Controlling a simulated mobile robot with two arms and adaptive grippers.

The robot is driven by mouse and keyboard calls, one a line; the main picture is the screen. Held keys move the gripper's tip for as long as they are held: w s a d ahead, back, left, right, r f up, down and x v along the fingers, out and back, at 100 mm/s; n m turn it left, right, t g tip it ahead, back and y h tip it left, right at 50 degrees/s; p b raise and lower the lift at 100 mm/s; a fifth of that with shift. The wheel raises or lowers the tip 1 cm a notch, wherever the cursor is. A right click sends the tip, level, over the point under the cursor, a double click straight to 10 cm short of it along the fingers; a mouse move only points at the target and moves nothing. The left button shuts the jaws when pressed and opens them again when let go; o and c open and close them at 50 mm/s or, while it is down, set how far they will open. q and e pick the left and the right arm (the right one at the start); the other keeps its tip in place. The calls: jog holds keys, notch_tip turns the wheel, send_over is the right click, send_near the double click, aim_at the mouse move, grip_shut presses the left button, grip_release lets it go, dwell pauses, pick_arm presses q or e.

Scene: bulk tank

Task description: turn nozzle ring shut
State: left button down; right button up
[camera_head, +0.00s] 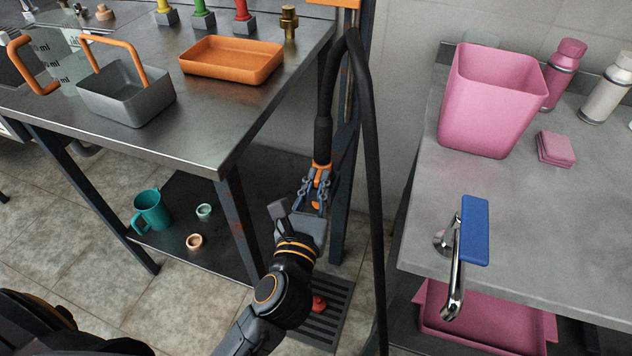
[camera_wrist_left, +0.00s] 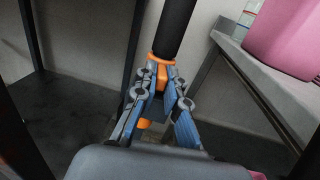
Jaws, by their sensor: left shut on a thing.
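The nozzle hangs at the end of a black hose (camera_head: 348,80), between the steel table and the grey counter. Its orange ring (camera_head: 321,167) shows just above my left gripper (camera_head: 316,195). My left gripper is shut on the nozzle, with its blue-padded fingers on either side. In the left wrist view the ring (camera_wrist_left: 160,61) sits below the black grip (camera_wrist_left: 174,28), and my left gripper (camera_wrist_left: 160,90) closes around the orange part below it. The fingers hide much of the nozzle. How far the ring is turned cannot be told. My right gripper is not in view.
The steel table (camera_head: 190,135) at left holds an orange tray (camera_head: 232,60) and a grey caddy (camera_head: 126,92). The counter (camera_head: 560,220) at right holds a pink bin (camera_head: 488,100); a blue-handled tap (camera_head: 474,230) stands at its front. A floor drain grate (camera_head: 330,325) lies below.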

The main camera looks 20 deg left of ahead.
pick_arm(q)
jog(key=shift+f, duration=0.1)
dwell(0.3)
jog(key=c, duration=1.4)
grip_release()
jog(key=shift+w+f, duration=0.1)
jog(key=shift+w, duration=0.25)
jog(key=s+d, duration=0.1)
jog(key=s, duration=1.1)
